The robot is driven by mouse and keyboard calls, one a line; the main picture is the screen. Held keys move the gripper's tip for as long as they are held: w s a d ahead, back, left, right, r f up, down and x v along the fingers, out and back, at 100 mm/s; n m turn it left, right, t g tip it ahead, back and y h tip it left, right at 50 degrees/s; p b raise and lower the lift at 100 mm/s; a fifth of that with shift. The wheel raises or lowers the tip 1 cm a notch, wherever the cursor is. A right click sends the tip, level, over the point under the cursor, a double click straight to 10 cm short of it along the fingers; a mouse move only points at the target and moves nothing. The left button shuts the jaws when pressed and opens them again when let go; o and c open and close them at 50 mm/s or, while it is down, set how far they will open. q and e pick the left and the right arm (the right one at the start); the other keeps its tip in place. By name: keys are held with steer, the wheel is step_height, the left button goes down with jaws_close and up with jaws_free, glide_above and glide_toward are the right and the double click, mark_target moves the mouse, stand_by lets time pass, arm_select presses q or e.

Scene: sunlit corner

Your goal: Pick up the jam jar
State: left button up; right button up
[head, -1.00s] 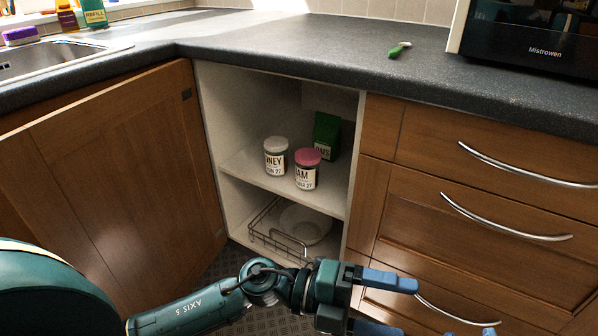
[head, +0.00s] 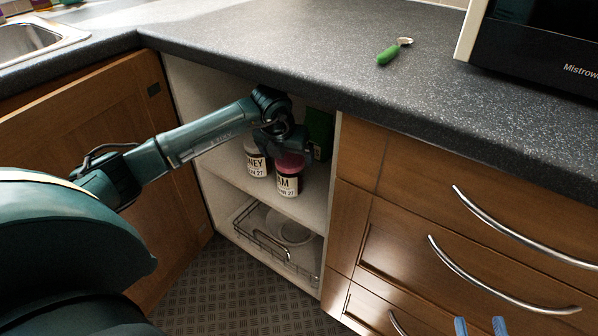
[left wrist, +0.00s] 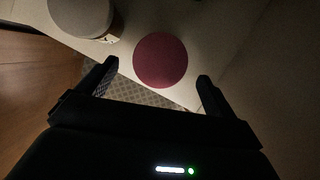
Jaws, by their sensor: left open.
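The jam jar (head: 287,184), with a pink lid and a white label, stands upright on the cupboard's upper shelf. My left gripper (head: 288,150) is inside the cupboard, directly above the jar, and partly hides its lid. In the left wrist view the round pink lid (left wrist: 160,58) shows just beyond and between the tips of the open left gripper (left wrist: 158,71). The fingers are apart with nothing held. My right gripper (head: 480,326) shows only as two separated blue fingertips at the bottom right, open and empty.
A honey jar (head: 256,163) stands close to the left of the jam jar; its pale lid (left wrist: 80,17) is near one finger. A green box (head: 319,132) is behind. The countertop (head: 340,70) overhangs the shelf. The open door (head: 100,150) is at left.

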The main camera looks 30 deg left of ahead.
mark_target(289, 160)
arm_select(q)
steer(key=b+x, duration=0.2)
steer(key=x, duration=0.4)
steer(key=shift+w+f+b, duration=0.15)
steer(key=shift+f+b, duration=0.1)
steer(key=shift+b, duration=0.05)
steer(key=shift+w+a+f, duration=0.1)
steer(key=shift+w+f, duration=0.05)
steer(key=shift+f, duration=0.05)
arm_select(e)
steer(key=shift+s+a+n+t+y, duration=0.3)
steer(key=shift+a+t+y, duration=0.15)
steer(key=shift+y, duration=0.25)
steer(key=shift+r, duration=0.1)
arm_select(q)
steer(key=c, duration=1.2)
steer(key=shift+c, duration=0.4)
steer(key=shift+r, duration=0.15)
